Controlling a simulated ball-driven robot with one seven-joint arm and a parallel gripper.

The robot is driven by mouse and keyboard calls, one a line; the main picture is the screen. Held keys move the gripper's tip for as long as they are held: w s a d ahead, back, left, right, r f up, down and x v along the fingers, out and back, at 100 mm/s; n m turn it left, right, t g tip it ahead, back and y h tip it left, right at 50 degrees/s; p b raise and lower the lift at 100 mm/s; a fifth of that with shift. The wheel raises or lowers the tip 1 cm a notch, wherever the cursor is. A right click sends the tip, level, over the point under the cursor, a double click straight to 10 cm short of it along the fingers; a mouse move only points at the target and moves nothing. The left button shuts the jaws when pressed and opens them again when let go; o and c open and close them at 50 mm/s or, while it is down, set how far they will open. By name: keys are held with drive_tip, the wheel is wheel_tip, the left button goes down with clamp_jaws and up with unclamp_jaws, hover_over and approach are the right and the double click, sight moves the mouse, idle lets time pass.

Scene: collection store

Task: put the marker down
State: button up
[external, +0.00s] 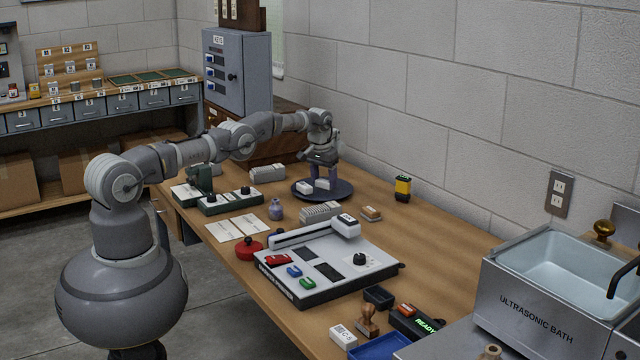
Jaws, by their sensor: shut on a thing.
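My gripper (322,182) points down over a dark round turntable (343,192) at the far part of the bench. Its two purple-grey fingers are shut on a small pale piece (322,185), which I take to be the marker. The piece is very low, at or just over the disc; I cannot tell whether it touches. Another small white block (303,188) sits on the disc just left of the fingers. The fingers hide part of the held piece.
A white device with a long arm (330,262) fills the middle of the bench. A purple vase (276,209), a ribbed white block (322,211), a wood-and-white block (371,213) and a yellow-black device (402,188) stand around the turntable. The wall is close behind.

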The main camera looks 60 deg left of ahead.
drive_tip(key=shift+f, duration=0.2)
drive_tip(key=o, duration=1.1)
drive_tip(key=shift+r, duration=0.1)
